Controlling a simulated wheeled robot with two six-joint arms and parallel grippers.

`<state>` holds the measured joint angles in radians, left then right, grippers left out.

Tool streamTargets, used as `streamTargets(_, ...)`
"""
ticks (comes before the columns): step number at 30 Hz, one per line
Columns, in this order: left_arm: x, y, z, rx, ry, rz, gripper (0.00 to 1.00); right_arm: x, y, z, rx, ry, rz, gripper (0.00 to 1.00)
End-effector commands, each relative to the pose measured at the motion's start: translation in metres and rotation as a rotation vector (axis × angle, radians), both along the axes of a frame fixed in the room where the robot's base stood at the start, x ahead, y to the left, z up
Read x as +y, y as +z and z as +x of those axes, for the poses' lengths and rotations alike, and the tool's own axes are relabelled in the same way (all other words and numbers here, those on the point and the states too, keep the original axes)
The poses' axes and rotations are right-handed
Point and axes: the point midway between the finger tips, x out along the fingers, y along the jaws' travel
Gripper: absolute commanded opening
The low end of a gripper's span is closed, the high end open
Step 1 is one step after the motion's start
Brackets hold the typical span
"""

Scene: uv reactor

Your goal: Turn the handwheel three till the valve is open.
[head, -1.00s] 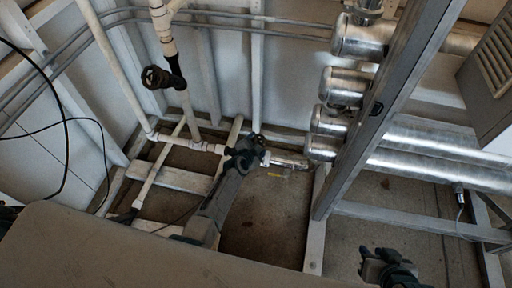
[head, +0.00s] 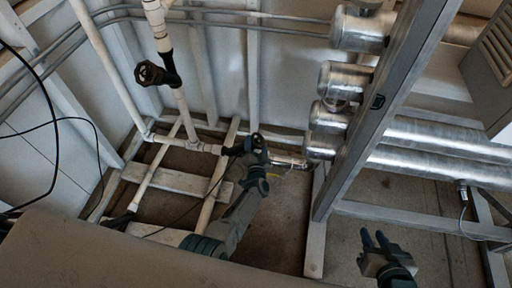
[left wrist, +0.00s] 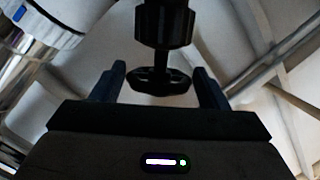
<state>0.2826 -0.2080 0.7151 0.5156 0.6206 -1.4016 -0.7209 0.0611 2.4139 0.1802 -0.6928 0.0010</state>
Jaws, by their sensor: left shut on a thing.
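A black handwheel (left wrist: 160,80) on a dark valve stem (left wrist: 164,24) sits between the two fingers of my left gripper (left wrist: 160,86) in the left wrist view. The gripper is shut on it. In the head view my left gripper (head: 256,140) is at the low white pipe near the wall and largely hides this wheel. I see no number on it and cannot tell how far the valve is turned. My right gripper (head: 374,240) is empty at the lower right, its fingers apart.
Another black handwheel (head: 150,73) is on the upright pipe at the left. Silver insulated pipes (head: 440,140) and a slanting metal post (head: 380,110) stand right of my left gripper. A grey cabinet (head: 490,75) is at the upper right. Black cables hang at the left.

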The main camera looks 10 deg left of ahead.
Motion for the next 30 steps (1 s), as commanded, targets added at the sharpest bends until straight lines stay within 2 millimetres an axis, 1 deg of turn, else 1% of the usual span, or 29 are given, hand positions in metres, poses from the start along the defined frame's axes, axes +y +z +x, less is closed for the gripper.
streamTargets(14, 0.0005, 0.0001, 0.0003, -0.006, 0.007, -0.001, 0.45, 0.0, 0.0014, 0.0016, -0.019, -0.003, 0.004, 0.28)
streamTargets(15, 0.0004, 0.0, 0.0003, -0.006, 0.007, 0.0, 0.76, 0.0, 0.0014, 0.0016, -0.019, -0.003, 0.004, 0.28)
streamTargets(17, 0.0004, 0.0, 0.0003, -0.006, 0.007, 0.0, 0.87, 0.0, 0.0014, 0.0016, -0.019, -0.003, 0.004, 0.28)
streamTargets(28, 0.0011, 0.0005, -0.001, -0.005, 0.006, 0.001, 0.87, 0.0001, 0.0024, 0.0015, -0.013, -0.002, 0.003, 0.28)
streamTargets(30, 0.0027, 0.0012, -0.0026, -0.005, 0.006, 0.002, 0.87, 0.0007, -0.0013, -0.0034, 0.022, 0.002, 0.002, 0.28)
